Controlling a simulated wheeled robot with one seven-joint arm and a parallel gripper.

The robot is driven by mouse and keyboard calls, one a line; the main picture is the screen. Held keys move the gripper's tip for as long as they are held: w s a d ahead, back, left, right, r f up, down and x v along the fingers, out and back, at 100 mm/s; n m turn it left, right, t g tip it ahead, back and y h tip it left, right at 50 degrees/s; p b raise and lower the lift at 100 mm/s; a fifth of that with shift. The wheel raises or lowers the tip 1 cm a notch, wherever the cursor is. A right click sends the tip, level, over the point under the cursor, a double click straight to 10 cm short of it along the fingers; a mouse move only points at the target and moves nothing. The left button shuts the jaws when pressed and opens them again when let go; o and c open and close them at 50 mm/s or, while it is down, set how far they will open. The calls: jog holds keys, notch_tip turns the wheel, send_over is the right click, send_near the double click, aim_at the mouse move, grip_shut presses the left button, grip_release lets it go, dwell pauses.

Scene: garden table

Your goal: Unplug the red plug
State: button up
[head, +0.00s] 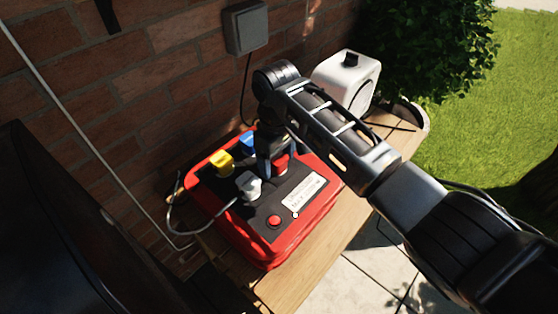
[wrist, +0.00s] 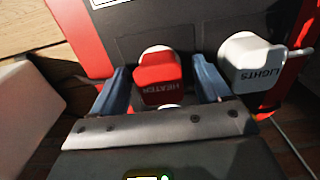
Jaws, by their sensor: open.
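The red plug (wrist: 160,80), marked HEATER, sits in the red and black power box (head: 262,240). In the head view the red plug (head: 281,163) shows partly behind my gripper (head: 268,172). My gripper points down at it. In the wrist view my gripper (wrist: 165,88) is open, with one blue-grey finger on each side of the red plug. I cannot tell whether the fingers touch it. A white plug (head: 248,185) marked LIGHTS sits beside it, and it also shows in the wrist view (wrist: 250,60).
A yellow plug (head: 221,162) and a blue plug (head: 247,143) are also on the box. A red button (head: 274,222) is at its front. A white appliance (head: 346,75) stands behind on the wooden table (head: 318,258). A brick wall (head: 100,100) rises at the left.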

aim_at(277, 157)
dwell(0.7)
jog(key=c, duration=1.4)
jog(key=shift+p, duration=0.3)
jog(key=shift+r, duration=0.15)
jog(key=shift+r+p, duration=2.1)
jog(key=shift+r, duration=0.8)
